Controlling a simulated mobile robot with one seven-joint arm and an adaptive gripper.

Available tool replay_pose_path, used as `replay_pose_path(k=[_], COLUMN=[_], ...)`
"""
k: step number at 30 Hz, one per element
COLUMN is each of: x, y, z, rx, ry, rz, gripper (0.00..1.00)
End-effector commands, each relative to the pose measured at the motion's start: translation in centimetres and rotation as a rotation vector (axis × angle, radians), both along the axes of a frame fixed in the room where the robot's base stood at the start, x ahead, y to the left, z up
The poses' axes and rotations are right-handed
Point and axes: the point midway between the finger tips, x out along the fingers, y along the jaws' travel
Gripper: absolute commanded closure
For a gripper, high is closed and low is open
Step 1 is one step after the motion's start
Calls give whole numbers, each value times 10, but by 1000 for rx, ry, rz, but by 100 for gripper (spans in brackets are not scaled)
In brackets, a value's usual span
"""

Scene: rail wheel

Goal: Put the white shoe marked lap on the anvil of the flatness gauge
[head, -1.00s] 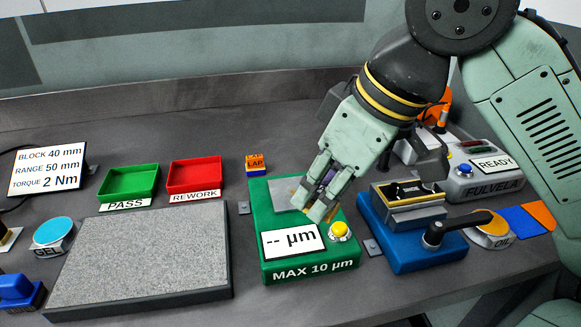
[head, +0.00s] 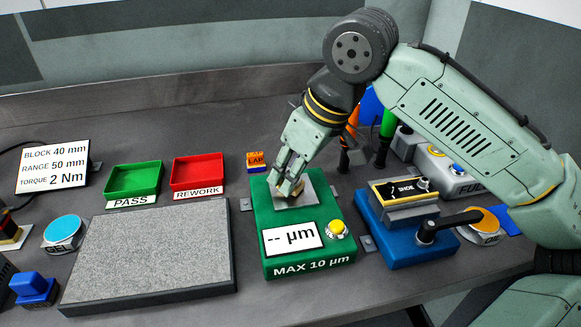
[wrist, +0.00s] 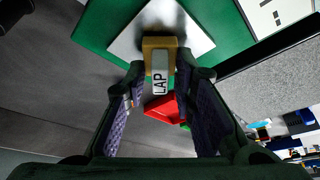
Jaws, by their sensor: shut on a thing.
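My gripper (head: 288,186) is over the green flatness gauge (head: 345,255), pointing down at its bright metal anvil plate (head: 313,196). It is shut on the shoe marked LAP (wrist: 160,84), which has a white top with black letters and a brass-coloured body. In the wrist view the shoe sits between the fingertips (wrist: 166,76), with its brass end over the anvil plate (wrist: 196,36). In the head view only a little brass shows at the fingertips. I cannot tell whether the shoe touches the plate. The gauge display (head: 293,236) reads "-- µm".
A yellow button (head: 337,229) is on the gauge's front right. A blue vise (head: 400,243) with a black handle stands at the right. A granite plate (head: 150,250) lies left. Green PASS (head: 134,178) and red REWORK (head: 198,173) trays and an orange LAP block (head: 256,159) are behind.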

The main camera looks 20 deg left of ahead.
Motion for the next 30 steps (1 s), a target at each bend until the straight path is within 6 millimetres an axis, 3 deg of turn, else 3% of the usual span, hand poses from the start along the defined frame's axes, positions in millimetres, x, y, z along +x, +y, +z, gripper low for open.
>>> replay_pose_path(k=[7, 8, 17, 25, 30], x=[0, 0, 0, 0, 0], y=[0, 0, 0, 0, -3], z=[-4, -4, -3, -3, 8], rx=[1, 1, 0, 0, 0], ry=[1, 1, 1, 0, -1], rz=[2, 2, 1, 0, 0], gripper=[100, 75, 56, 56, 56])
